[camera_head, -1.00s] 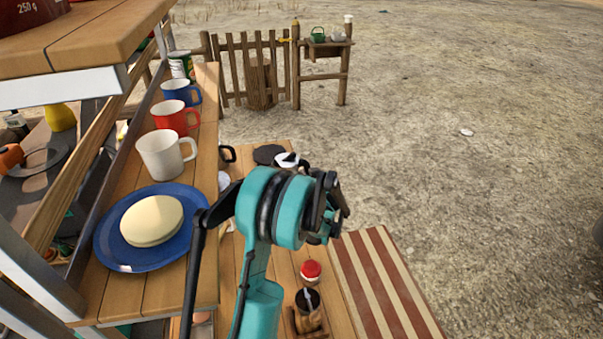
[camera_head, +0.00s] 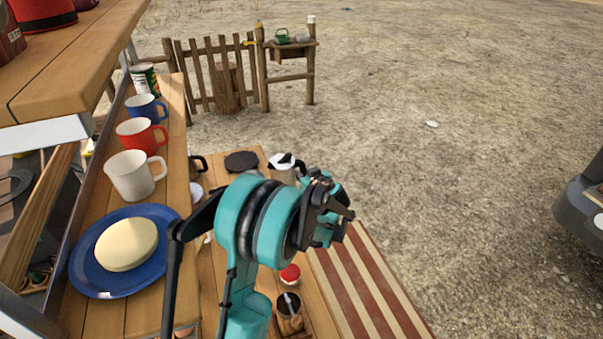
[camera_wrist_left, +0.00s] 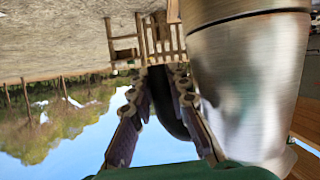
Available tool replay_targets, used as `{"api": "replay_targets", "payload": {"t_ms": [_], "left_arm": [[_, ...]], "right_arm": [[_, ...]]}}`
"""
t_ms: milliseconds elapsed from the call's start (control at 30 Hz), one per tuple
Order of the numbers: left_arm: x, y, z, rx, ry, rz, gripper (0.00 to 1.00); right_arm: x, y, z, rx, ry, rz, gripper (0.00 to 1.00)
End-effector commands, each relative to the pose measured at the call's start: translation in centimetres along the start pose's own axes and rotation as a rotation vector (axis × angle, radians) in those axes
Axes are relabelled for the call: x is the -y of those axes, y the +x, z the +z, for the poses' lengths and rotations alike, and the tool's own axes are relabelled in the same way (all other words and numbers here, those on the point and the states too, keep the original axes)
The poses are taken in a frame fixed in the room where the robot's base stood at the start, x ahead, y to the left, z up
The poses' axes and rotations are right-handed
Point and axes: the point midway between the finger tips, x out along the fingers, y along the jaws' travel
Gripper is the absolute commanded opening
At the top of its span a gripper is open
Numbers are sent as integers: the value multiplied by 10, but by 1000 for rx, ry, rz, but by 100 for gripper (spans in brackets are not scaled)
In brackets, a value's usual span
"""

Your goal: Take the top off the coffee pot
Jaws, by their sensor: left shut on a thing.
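The coffee pot (camera_head: 284,171) is silver with a dark top, partly hidden behind my left arm in the head view. In the left wrist view, which is upside down, its metal body (camera_wrist_left: 245,85) fills the right side. My left gripper (camera_head: 332,207) is at the pot's side. The wrist view shows its fingers (camera_wrist_left: 168,85) shut on the pot's black handle (camera_wrist_left: 168,105). The pot's top is too small and partly covered to tell details. My right gripper is not in view.
A blue plate (camera_head: 80,270) with a pale round item and several mugs (camera_head: 135,176) line the shelf at left. A dark disc (camera_head: 241,161), a red-lidded jar (camera_head: 289,274) and a striped cloth (camera_head: 365,285) are on the lower surface. Open ground lies to the right.

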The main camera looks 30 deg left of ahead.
Motion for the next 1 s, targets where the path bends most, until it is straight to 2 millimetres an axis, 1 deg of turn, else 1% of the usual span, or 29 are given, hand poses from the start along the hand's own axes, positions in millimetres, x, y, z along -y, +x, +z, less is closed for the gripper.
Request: {"api": "replay_targets", "payload": {"t_ms": [167,1000], "left_arm": [[2,3,2,-1,1,0,0],[32,40,19,-1,2,0,0]], "right_arm": [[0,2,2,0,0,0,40],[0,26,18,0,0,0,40]]}}
